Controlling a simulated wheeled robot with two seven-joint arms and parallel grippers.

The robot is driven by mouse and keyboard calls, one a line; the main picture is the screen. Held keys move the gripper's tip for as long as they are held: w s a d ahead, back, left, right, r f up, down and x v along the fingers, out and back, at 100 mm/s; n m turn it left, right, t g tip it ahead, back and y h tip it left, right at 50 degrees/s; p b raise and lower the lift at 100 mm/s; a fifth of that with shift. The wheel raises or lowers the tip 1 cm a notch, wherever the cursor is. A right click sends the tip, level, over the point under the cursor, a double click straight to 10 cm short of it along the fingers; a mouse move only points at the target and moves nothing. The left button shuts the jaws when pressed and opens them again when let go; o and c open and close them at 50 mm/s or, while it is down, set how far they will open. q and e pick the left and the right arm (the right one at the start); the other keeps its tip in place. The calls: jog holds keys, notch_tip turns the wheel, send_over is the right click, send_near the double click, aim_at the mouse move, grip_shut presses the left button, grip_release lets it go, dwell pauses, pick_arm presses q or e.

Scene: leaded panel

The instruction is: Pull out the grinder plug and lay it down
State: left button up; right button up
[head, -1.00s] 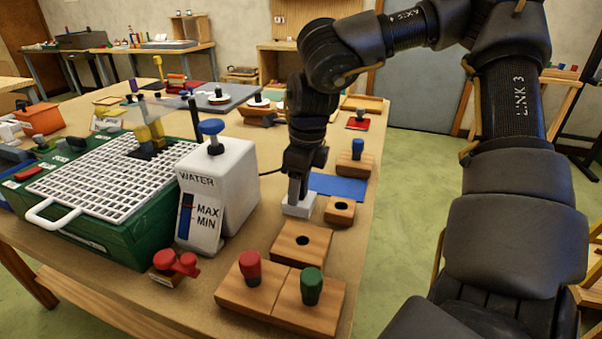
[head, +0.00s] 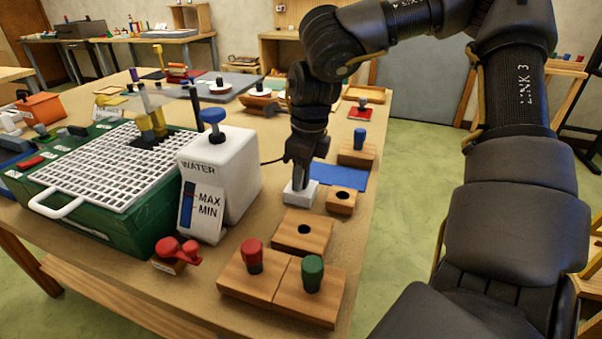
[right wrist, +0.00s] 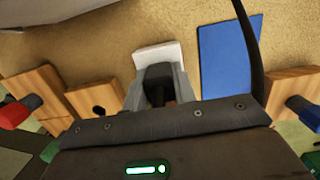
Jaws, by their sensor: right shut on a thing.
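The grinder plug (right wrist: 158,77) is a dark block between the fingers of my right gripper in the right wrist view. My right gripper (head: 302,183) is shut on it, pointing down at a small white socket block (head: 299,196) on the table. The white block also shows in the right wrist view (right wrist: 158,56), right by the plug. The plug is hidden by the fingers in the head view; I cannot tell how deep it sits in the block. The green grinder (head: 110,218) with its white grid top stands at the left. My left gripper is not in view.
A white water tank (head: 228,172) stands left of my right gripper. A blue mat (head: 342,176) lies flat and empty to the right. Wooden blocks with holes (head: 302,232) and with red and green knobs (head: 312,272) stand nearer. A dark cable (right wrist: 248,45) runs close by.

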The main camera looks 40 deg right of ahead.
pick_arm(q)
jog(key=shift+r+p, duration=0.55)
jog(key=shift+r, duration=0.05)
pick_arm(e)
jog(key=shift+r, duration=0.95)
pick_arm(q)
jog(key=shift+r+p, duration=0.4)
pick_arm(e)
jog(key=shift+r, duration=0.6)
